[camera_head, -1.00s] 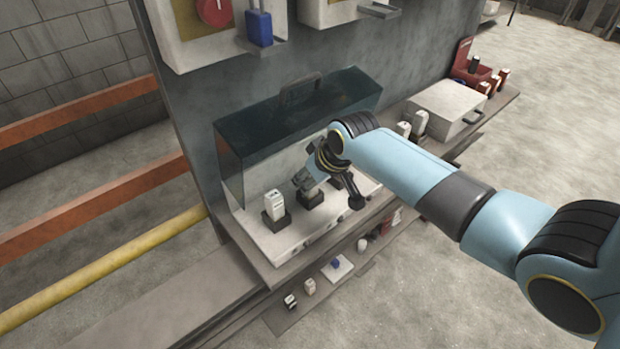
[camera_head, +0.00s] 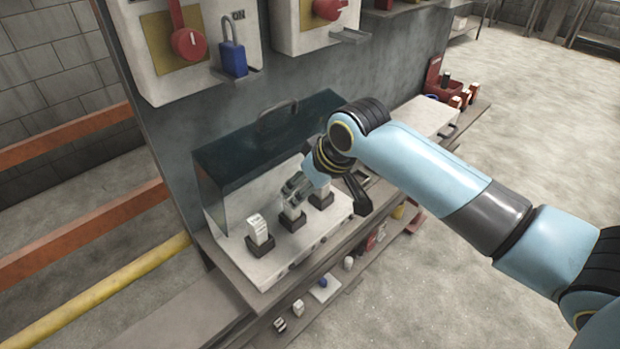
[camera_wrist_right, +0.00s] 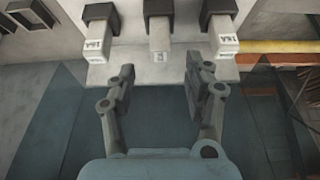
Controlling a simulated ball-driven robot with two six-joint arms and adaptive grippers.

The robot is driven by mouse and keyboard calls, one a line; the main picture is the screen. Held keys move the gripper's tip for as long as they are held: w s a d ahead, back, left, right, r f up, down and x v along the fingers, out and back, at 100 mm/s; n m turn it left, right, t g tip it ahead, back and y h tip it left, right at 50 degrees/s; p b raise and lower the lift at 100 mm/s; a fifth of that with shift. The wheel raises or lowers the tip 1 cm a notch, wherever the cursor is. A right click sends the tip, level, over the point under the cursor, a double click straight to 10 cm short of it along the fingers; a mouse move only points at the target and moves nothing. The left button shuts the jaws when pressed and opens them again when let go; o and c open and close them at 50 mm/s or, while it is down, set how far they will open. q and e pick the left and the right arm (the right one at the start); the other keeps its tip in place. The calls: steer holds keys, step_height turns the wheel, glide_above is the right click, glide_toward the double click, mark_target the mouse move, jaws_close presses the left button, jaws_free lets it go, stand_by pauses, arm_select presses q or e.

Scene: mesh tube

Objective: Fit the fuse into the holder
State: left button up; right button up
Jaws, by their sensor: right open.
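Three pale box-shaped fuses stand in a row in black holders on a white panel (camera_head: 237,244). In the head view these are a left fuse (camera_head: 259,228) in its holder (camera_head: 260,247), a middle fuse (camera_head: 292,209) and a right fuse (camera_head: 322,190). The wrist view shows the middle fuse (camera_wrist_right: 159,35) in its holder (camera_wrist_right: 158,8), with labelled fuses on both sides. My right gripper (camera_wrist_right: 160,73) is open and empty, its fingers spread either side of the middle fuse's line and short of it. In the head view the gripper (camera_head: 290,190) partly hides the middle fuse. My left gripper is out of view.
A dark translucent cover (camera_head: 222,178) with a handle stands behind the panel. A blue padlock (camera_head: 232,60) and a red switch (camera_head: 188,43) are on the wall boxes above. A lower shelf (camera_head: 300,318) holds small parts.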

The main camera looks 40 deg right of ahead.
steer(key=shift+v, duration=1.5)
steer(key=s+a+r+g+h, duration=0.1)
steer(key=s+a+r, duration=0.15)
steer(key=s, duration=0.75)
steer(key=s+a+r+g, duration=0.1)
steer(key=s+r, duration=0.3)
steer(key=s, duration=0.6)
step_height(320, 180, down, 39)
steer(key=s+d+g+b, duration=0.2)
steer(key=s+b, duration=0.1)
steer(key=b, duration=0.7)
steer(key=s+d+f+g+b, duration=0.1)
steer(key=s+f+b, duration=0.6)
steer(key=s+f, duration=1)
step_height(320, 180, down, 4)
steer(key=shift+s+d+f, duration=0.15)
steer(key=shift+s+f, duration=0.1)
steer(key=shift+s, duration=0.15)
